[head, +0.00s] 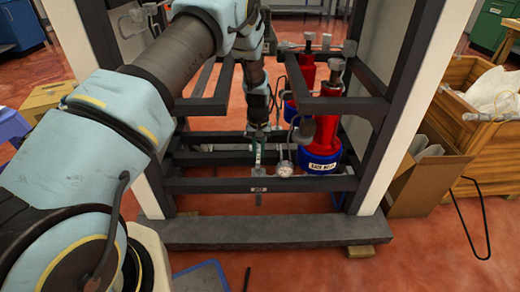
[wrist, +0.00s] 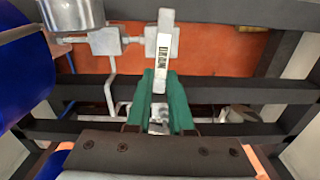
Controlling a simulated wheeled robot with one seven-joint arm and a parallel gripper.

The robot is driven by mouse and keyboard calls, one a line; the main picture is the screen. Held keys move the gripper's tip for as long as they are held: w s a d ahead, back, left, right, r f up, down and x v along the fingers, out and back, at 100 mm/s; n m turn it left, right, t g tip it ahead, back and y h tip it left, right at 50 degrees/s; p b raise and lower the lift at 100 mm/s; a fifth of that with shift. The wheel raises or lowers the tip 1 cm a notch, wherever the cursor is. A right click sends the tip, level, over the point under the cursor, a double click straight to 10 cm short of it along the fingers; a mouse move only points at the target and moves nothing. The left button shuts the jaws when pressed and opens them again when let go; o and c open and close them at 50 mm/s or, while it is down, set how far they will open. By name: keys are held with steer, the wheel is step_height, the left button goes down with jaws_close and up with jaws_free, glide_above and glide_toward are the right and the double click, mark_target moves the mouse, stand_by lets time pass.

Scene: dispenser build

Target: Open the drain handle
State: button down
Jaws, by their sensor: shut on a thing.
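The drain handle (wrist: 163,50) is a flat grey-white lever with a white label reading DRAIN. In the wrist view it points up the picture from between the two green fingers of my gripper (wrist: 158,88). My gripper is shut on the lower part of the handle, and the fingers hide that part. In the head view my gripper (head: 258,134) reaches down inside the dark frame, and the pale handle (head: 257,156) shows small below it, beside the lower pipes. The valve body behind the handle is only partly visible.
Dark frame bars (head: 215,185) cross in front of and behind the handle. A red cylinder with a blue base (head: 320,160) and a round gauge (head: 285,169) stand close at the right. A cardboard box (head: 425,180) and wooden crate (head: 470,130) lie outside the frame.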

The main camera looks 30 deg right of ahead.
mark_target(258, 154)
steer(key=shift+w+n, duration=0.1)
steer(key=shift+n, duration=0.4)
steer(key=c, duration=0.8)
jaws_free()
steer(key=shift+a, duration=0.1)
step_height(258, 154, up, 11)
steer(key=p, duration=0.2)
steer(key=shift+f, duration=0.1)
